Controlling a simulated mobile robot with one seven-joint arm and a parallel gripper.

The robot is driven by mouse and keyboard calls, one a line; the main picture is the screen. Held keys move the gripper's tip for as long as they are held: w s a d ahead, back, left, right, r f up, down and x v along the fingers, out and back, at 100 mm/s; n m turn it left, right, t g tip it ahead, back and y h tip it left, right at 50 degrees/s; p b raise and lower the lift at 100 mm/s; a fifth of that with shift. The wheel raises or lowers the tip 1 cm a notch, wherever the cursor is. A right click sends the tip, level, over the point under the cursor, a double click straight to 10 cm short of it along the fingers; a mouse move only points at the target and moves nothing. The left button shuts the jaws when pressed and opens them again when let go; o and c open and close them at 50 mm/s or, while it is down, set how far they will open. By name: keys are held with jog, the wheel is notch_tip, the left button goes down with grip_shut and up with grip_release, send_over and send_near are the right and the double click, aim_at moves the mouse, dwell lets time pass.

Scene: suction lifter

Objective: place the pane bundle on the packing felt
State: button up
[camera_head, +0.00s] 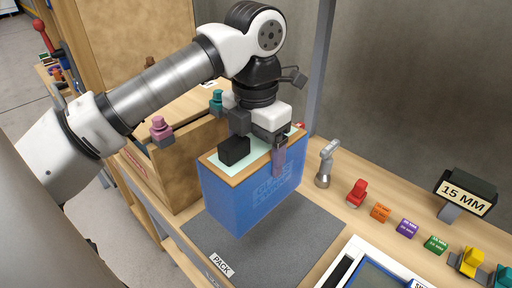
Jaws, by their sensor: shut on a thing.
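The pane bundle (262,200) is a blue-wrapped block with pale printing on its front. Its top is pale green with tan edges. It stands upright over the grey packing felt (310,245), which carries a PACK label. I cannot tell whether its lower edge touches the felt. My gripper (279,140) is at the bundle's top right edge, pointing down and shut on it. A mauve part (280,158) hangs below the jaws against the blue face. The exact contact is hidden. A black block (234,150) shows at the bundle's top left.
A tan crate (185,165) stands close left, with a pink-topped piece (161,130) and a teal one (217,101). To the right are a grey metal stand (325,165), several coloured pieces and a 15 MM sign (466,194). A white-framed tray (375,272) lies at the front right.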

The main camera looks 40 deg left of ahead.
notch_tip(320, 180, down, 13)
jog(key=b, duration=0.6)
jog(key=shift+f+b, duration=0.2)
jog(key=shift+b, duration=0.2)
jog(key=shift+f, duration=0.1)
jog(key=o, duration=2)
jog(key=shift+c, duration=0.2)
notch_tip(320, 180, up, 12)
jog(key=shift+r+b, duration=0.1)
jog(key=shift+b, duration=0.25)
